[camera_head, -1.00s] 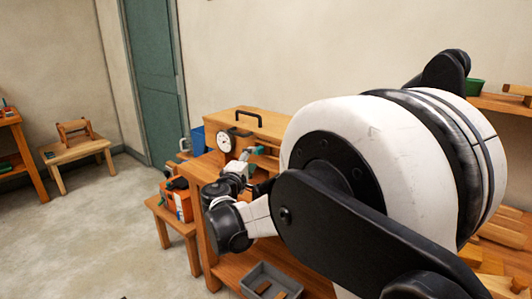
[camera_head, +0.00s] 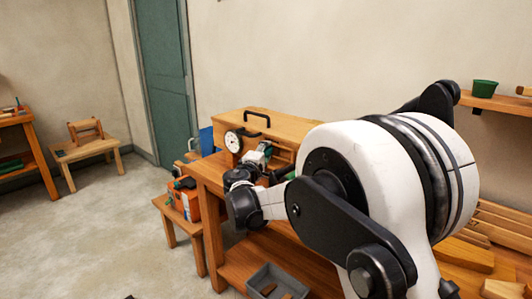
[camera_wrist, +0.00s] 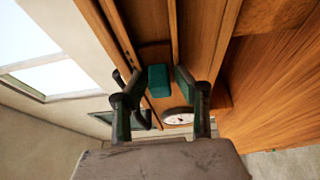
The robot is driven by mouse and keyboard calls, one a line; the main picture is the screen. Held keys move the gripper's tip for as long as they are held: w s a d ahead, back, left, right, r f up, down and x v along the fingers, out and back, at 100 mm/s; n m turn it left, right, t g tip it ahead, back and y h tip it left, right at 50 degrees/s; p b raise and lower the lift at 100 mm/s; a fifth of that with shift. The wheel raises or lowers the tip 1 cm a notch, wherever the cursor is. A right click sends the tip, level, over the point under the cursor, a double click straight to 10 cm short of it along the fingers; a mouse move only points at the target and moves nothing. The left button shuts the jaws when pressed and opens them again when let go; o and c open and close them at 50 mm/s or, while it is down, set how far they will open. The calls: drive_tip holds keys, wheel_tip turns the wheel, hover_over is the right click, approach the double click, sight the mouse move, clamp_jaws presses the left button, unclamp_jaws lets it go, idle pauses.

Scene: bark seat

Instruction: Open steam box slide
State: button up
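The steam box (camera_head: 275,128) is a long wooden box on the workbench, with a round white gauge (camera_head: 233,142) on its end and a black handle (camera_head: 256,118) on top. The wrist view shows a green block (camera_wrist: 158,80) on a wooden piece, likely the slide's grip; I cannot be sure. My gripper (camera_wrist: 160,86) is open, with its two fingers on either side of the green block and gaps seeming to show. The head view shows my gripper (camera_head: 264,158) at the box's front, beside the gauge. My arm hides much of the box there.
A grey tray (camera_head: 272,282) lies on the bench's lower shelf. A low stool (camera_head: 170,212) with an orange box (camera_head: 186,203) stands left of the bench.

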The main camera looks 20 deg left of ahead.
clamp_jaws()
drive_tip(key=shift+s+d+b, duration=0.15)
drive_tip(key=shift+s+d, duration=0.2)
drive_tip(key=shift+d, duration=0.5)
drive_tip(key=shift+s+d+b, duration=0.15)
drive_tip(key=shift+s+d, duration=0.15)
drive_tip(key=shift+d, duration=0.5)
drive_tip(key=shift+s+d+b, duration=0.15)
drive_tip(key=shift+s+d, duration=0.2)
drive_tip(key=shift+d, duration=0.5)
drive_tip(key=shift+f, duration=0.1)
drive_tip(key=o, duration=0.6)
unclamp_jaws()
drive_tip(key=shift+d, duration=0.1)
drive_tip(key=s, duration=1.2)
